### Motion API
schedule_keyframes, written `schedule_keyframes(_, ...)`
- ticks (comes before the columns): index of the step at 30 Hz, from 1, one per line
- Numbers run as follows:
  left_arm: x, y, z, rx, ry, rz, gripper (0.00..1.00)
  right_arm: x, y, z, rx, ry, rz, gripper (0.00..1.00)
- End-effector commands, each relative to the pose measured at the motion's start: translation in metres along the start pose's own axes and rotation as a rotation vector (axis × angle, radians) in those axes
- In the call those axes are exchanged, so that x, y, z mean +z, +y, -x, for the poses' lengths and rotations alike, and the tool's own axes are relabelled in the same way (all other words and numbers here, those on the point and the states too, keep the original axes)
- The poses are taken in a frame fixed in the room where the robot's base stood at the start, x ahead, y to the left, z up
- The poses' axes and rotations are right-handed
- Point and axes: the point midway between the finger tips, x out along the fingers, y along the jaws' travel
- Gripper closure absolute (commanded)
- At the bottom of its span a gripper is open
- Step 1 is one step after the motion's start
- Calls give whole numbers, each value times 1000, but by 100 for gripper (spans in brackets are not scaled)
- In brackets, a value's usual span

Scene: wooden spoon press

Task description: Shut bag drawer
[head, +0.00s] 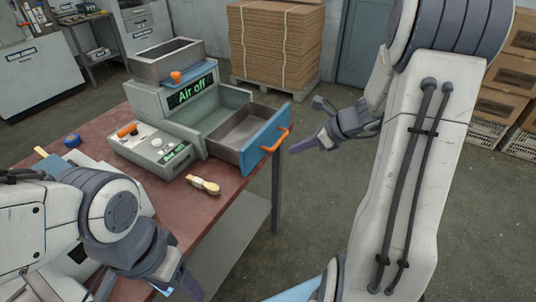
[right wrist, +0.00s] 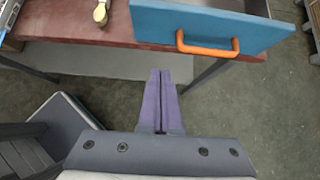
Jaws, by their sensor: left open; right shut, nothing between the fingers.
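The bag drawer (head: 244,138) is pulled out from the right side of the grey-green press (head: 168,115). It has a metal tray, a blue front and an orange handle (head: 277,139); the inside that shows looks empty. In the right wrist view the blue front (right wrist: 205,26) and the orange handle (right wrist: 207,49) are at the top, ahead of my fingers. My right gripper (head: 300,143) is shut and empty, just right of the handle and apart from it. It also shows in the right wrist view (right wrist: 161,75). My left gripper (head: 182,290) is low at the table's front edge, its fingers partly cut off.
A wooden spoon (head: 203,184) lies on the red table (head: 215,215) near its edge. A blue tape roll (head: 72,140) lies at the left. A cardboard stack (head: 275,45) stands behind.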

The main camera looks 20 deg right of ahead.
Motion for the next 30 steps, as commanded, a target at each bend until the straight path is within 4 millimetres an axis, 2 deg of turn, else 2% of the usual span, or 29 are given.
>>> schedule_keyframes(5,0,0,-4,0,0,0,31,-3,-3,-18,-4,-3,-18,100)
schedule_keyframes(17,1,-1,-14,0,0,0,31,-3,-2,-102,-2,-1,-13,100)
schedule_keyframes(18,1,-1,-10,0,0,0,31,6,-2,-104,-4,-3,-9,100)
schedule_keyframes(22,0,0,-7,0,0,0,31,19,-3,-116,-5,-2,-11,100)
schedule_keyframes(30,0,0,-5,0,0,0,31,27,-3,-126,-6,-2,-12,100)
